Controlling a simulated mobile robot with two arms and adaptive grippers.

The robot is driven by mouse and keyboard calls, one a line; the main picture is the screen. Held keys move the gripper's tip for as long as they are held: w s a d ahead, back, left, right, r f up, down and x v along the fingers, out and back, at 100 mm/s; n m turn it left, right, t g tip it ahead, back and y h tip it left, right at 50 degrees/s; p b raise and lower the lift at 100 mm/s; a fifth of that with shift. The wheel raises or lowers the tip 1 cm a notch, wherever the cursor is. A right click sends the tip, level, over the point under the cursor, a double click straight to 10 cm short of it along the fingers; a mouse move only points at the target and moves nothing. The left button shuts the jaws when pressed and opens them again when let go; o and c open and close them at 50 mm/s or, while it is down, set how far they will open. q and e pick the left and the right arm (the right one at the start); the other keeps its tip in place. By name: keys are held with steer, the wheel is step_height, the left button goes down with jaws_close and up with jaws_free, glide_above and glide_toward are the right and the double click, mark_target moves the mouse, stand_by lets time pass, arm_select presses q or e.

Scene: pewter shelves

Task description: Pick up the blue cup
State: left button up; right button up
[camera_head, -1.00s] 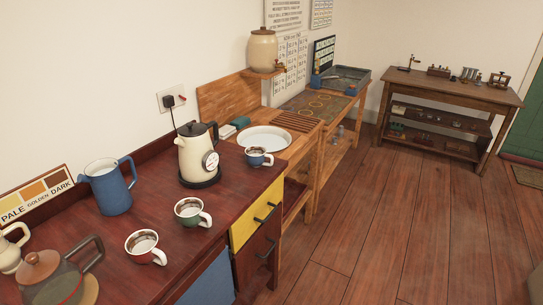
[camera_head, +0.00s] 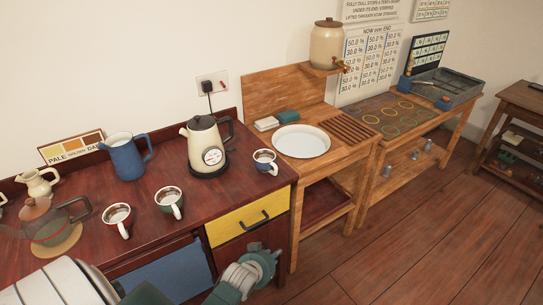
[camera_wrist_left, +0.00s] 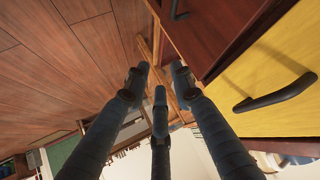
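The blue cup (camera_head: 265,160) stands upright near the right end of the dark red counter (camera_head: 238,180), to the right of the cream kettle. My left arm shows at the bottom of the head view, below the counter front; its fingertips are not clear there. In the left wrist view my left gripper (camera_wrist_left: 160,78) has its fingers spread apart with nothing between them. It is in front of the drawers, away from the cup. My right gripper is not in view.
A green cup (camera_head: 168,203), a red cup (camera_head: 117,219), a blue jug (camera_head: 128,158) and the cream kettle (camera_head: 204,147) stand on the counter. The yellow drawer (camera_head: 246,219) has a protruding handle. A white basin (camera_head: 301,142) lies to the right. Open floor is at right.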

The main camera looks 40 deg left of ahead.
arm_select(q)
steer(key=w+a+r+n+t+y+p, duration=0.1)
steer(key=w+a+r+t, duration=0.15)
steer(key=r, duration=0.95)
steer(key=w+a+r+t+y+p, duration=0.1)
steer(key=w+a+r, duration=0.25)
steer(key=r, duration=0.85)
glide_toward(277, 172)
steer(key=x, duration=0.4)
steer(key=shift+w+a+p, duration=0.15)
steer(key=shift+w+p, duration=0.15)
steer(key=shift+p, duration=0.25)
steer(key=x, duration=0.3)
steer(key=shift+w+f+p, duration=0.1)
steer(key=shift+p, duration=0.25)
steer(key=shift+w+f+t, duration=0.15)
steer(key=shift+w+t, duration=0.1)
steer(key=shift+w, duration=0.05)
steer(key=shift+w+a+f, duration=0.1)
steer(key=shift+w, duration=0.05)
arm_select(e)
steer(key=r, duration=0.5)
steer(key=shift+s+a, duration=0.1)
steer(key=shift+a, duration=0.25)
arm_select(q)
steer(key=shift+c, duration=0.5)
